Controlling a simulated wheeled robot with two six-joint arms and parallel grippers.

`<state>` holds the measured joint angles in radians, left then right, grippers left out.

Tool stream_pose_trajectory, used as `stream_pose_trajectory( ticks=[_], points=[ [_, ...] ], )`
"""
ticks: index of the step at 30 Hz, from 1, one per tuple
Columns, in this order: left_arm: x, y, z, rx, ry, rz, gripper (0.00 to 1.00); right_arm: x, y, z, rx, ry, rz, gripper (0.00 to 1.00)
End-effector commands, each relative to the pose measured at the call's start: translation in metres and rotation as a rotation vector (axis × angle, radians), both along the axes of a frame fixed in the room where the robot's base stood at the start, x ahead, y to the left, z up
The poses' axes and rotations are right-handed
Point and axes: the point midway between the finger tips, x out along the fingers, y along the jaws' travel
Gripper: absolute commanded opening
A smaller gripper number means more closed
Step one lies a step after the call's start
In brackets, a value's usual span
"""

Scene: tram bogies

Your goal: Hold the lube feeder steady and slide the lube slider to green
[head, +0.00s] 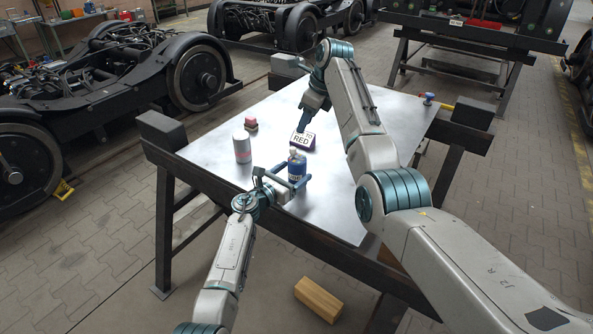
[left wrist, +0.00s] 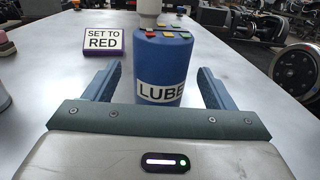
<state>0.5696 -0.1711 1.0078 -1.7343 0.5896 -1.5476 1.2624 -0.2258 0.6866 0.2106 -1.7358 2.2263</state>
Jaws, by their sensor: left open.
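The blue lube feeder (head: 297,172) stands upright on the metal table. In the left wrist view the lube feeder (left wrist: 163,68) shows a LUBE label and small red, yellow and green patches on top; which part is the slider I cannot tell. My left gripper (head: 288,184) is open, with the feeder between or just beyond its fingers; contact is unclear. It also shows in the left wrist view (left wrist: 158,88). My right gripper (head: 304,122) points down above the table behind the feeder, near a sign; its fingers are too small to read. The sign (left wrist: 102,42) reads SET TO RED.
A pale cylinder (head: 242,147) and a small red object (head: 251,124) stand left of the feeder. A blue-topped item (head: 428,98) is at the table's far right corner. A wooden block (head: 318,299) lies on the floor. The table's right part (head: 337,212) is clear.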

Motion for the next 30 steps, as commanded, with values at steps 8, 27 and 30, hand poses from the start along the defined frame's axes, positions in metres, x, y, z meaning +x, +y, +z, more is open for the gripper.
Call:
stream_pose_trajectory(
  ticks=[8,27,30],
  points=[
    [0.018,-0.013,0.0,-0.001,0.001,0.0,0.77,0.0,0.0,0.0,0.0,0.0,0.0,0.36],
    [0.019,-0.015,0.0,0.0,0.0,0.001,0.26,0.0,0.0,0.0,0.0,0.0,0.0,0.38],
    [0.019,-0.015,0.0,0.0,0.0,0.001,0.26,0.0,0.001,0.0,-0.003,-0.004,0.011,0.44]
  ],
)
